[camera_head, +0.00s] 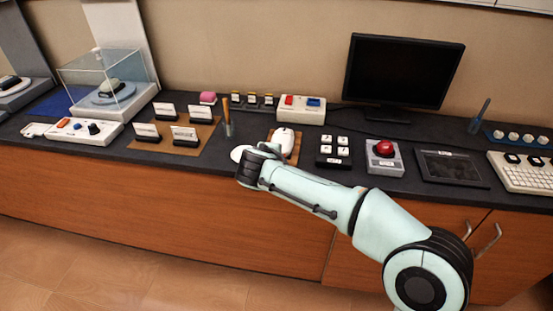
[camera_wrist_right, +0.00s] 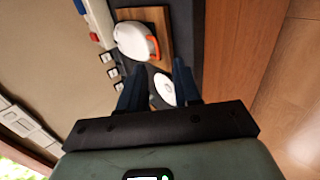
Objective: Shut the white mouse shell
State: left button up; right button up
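The white mouse (camera_head: 283,138) sits on a brown wooden board (camera_head: 295,151) near the counter's front edge. In the right wrist view the mouse (camera_wrist_right: 133,39) shows its rounded white shell, with an orange strip (camera_wrist_right: 154,47) along one side. I cannot tell how far the shell stands open. My right gripper (camera_wrist_right: 160,68) is open, its two dark fingers apart and short of the mouse. A white oval piece (camera_wrist_right: 164,88) lies beyond the gap between the fingers; it also shows left of the gripper in the head view (camera_head: 239,153). My left gripper is out of view.
A four-key pad (camera_head: 334,149) and a red button box (camera_head: 384,156) stand right of the mouse. A white box with red and blue buttons (camera_head: 301,109) is behind it. A pen holder (camera_head: 228,128) and small card stands (camera_head: 185,136) are to the left.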

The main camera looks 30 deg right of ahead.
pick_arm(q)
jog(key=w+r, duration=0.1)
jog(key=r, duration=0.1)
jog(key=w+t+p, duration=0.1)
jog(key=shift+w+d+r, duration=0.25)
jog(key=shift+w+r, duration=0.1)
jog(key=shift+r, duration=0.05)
pick_arm(e)
jog(key=v, duration=0.7)
jog(key=shift+s+a+r, duration=0.15)
jog(key=shift+a, duration=0.05)
